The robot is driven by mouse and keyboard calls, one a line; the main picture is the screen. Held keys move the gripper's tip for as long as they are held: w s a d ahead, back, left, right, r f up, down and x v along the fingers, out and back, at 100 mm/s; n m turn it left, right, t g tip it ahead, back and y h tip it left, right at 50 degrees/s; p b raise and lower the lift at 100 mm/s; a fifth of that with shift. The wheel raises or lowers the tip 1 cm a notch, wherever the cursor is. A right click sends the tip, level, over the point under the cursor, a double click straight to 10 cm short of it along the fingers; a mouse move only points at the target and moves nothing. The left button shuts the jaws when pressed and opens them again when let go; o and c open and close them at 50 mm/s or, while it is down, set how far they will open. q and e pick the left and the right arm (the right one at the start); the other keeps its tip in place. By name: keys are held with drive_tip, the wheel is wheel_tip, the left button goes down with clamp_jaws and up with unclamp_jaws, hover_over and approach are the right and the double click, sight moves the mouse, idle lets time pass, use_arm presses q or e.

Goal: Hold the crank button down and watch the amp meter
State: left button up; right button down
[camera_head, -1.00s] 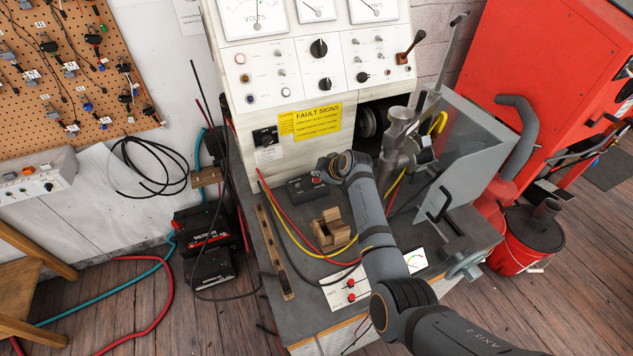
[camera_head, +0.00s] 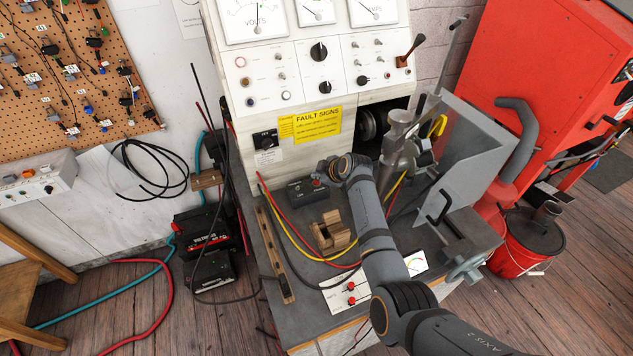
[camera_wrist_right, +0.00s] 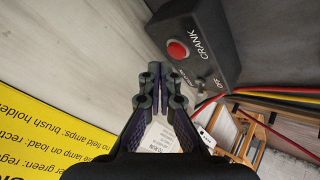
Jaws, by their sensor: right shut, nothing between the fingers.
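The dark control box (camera_head: 300,193) lies on the bench below the test panel. Its red crank button (camera_head: 317,182) shows at its right end, and in the right wrist view it is a round red button (camera_wrist_right: 178,51) beside the word CRANK. My right gripper (camera_wrist_right: 161,84) is shut and empty. In the right wrist view its fingertips are just below and left of the button, with the button uncovered; no contact is visible. In the head view the wrist hangs beside the box. The amp meter (camera_head: 374,10) is at the panel's top right, cut by the frame's top edge.
A yellow fault-signs label (camera_head: 317,123) is on the panel. A wooden block (camera_head: 331,236) and red and yellow cables lie on the bench near the box. A metal clamp fixture (camera_head: 398,145) stands to the right, with a grey guard (camera_head: 485,140) beyond it.

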sight(318, 183)
drive_tip(key=shift+f, duration=0.1)
drive_tip(key=shift+f, duration=0.35)
drive_tip(key=shift+f+b, duration=0.45)
drive_tip(key=shift+b, duration=0.05)
idle(0.6)
drive_tip(key=shift+r, duration=0.1)
idle(3.5)
drive_tip(key=shift+r+p, duration=0.8)
wheel_tip(318, 183, up, 5)
drive_tip(key=p, duration=0.5)
drive_tip(key=shift+r, duration=0.1)
